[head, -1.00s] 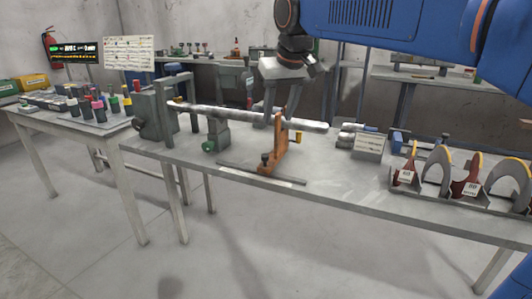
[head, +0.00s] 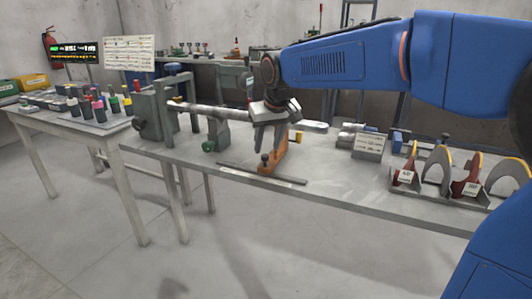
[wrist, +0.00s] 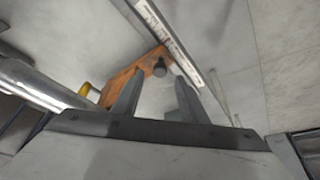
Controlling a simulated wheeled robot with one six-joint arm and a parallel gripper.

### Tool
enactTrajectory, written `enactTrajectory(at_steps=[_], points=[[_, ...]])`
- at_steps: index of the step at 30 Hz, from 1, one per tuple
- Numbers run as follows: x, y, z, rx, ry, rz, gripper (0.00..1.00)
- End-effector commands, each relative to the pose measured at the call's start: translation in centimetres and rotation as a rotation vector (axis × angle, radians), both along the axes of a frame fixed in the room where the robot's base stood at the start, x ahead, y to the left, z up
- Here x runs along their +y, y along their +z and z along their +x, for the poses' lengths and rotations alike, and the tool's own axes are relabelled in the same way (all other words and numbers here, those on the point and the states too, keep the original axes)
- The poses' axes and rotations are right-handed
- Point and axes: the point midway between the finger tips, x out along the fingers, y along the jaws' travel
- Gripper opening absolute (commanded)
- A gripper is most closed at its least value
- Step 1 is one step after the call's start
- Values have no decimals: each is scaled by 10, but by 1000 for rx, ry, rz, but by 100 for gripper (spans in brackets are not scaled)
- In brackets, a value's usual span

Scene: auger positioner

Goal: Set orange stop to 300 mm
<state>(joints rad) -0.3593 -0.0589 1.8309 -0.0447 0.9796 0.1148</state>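The orange stop (head: 270,163) stands on its rail (head: 240,173) at the front edge of the middle bench, with a dark knob (head: 265,157) at its foot. My gripper (head: 270,142) hangs just above and in front of the stop's upper part, hiding it. In the wrist view the gripper (wrist: 155,105) has its two fingers apart with nothing between them. The orange stop (wrist: 125,82) lies beyond the left finger, its dark knob (wrist: 160,68) ahead of the gap. A scale strip (wrist: 165,30) runs along the rail. Its numbers are too small to read.
The bench front right of the rail is clear.

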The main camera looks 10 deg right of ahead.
Motion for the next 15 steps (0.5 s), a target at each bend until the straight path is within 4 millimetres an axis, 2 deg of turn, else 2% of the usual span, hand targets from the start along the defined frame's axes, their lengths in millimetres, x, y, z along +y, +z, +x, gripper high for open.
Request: enactTrajectory(at_steps=[1,6,15], points=[[1,-9,3,2,0,-1,39],[3,-28,11,1,0,0,39],[4,-39,15,-1,0,0,39]])
